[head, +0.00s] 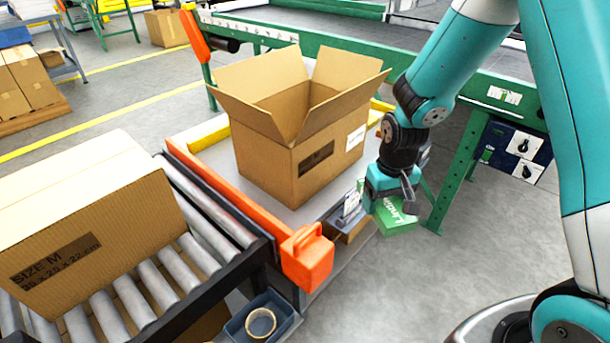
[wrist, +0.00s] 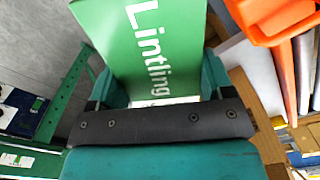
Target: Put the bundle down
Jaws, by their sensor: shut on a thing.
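The bundle (head: 397,219) is green with white lettering. My gripper (head: 390,203) is shut on it and points downward beside the front right edge of the packing table (head: 222,160). In the wrist view the bundle (wrist: 150,45) shows its green face reading "Lintling" between the two teal fingers. Its lower end is hidden behind the dark bar of my gripper. In the head view my gripper covers part of the bundle, and I cannot tell whether it touches anything beneath.
An open carton (head: 290,165) with raised flaps stands on the table. A small brown holder (head: 352,222) with cards sits close left of my gripper. An orange rail (head: 225,195) borders a roller conveyor with a closed carton (head: 90,225).

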